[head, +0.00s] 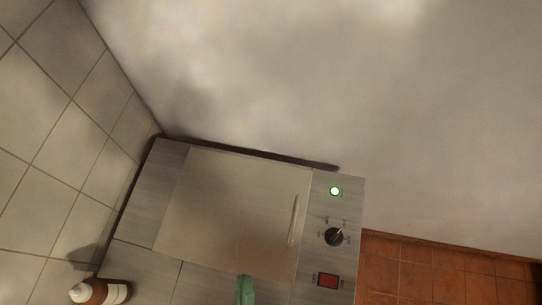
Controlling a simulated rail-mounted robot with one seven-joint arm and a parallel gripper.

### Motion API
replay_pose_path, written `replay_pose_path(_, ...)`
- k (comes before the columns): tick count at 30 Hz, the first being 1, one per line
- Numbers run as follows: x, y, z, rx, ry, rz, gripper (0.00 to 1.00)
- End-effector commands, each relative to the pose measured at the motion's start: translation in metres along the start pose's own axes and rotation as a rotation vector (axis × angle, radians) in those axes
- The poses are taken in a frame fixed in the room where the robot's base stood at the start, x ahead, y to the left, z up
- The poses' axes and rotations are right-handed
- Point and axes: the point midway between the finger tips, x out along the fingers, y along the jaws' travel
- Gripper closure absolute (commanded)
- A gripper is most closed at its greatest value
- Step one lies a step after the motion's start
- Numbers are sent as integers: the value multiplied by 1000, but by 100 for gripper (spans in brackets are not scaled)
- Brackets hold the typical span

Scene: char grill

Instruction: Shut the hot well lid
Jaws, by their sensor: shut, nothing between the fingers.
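The hot well lid (225,207) is a flat, brushed metal panel on the steel unit in the head view. It appears to lie flat over the well, with no opening visible around it. Its slim bar handle (294,220) runs along the right side, near the control strip. The inside of the well is hidden. My gripper is not in this view.
The control strip (350,205) has a lit green lamp (335,191), a black knob (334,237) and a red switch (328,281). A green object (245,291) is cut off at the bottom edge. A brown bottle (98,291) stands lower left, near the tiled wall (60,130).

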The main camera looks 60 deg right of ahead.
Motion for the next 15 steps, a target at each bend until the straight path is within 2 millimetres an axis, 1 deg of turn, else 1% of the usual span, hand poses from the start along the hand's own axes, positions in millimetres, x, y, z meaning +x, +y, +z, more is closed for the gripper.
replay_pose_path(1, -8, 12, 6, -3, 1, -4, 100)
replay_pose_path(3, -18, 28, 14, -4, 1, -5, 100)
replay_pose_path(9, -43, 70, 33, -4, 0, -3, 100)
replay_pose_path(12, -52, 85, 40, -2, 1, -1, 100)
replay_pose_path(15, -57, 94, 44, -1, 0, -1, 100)
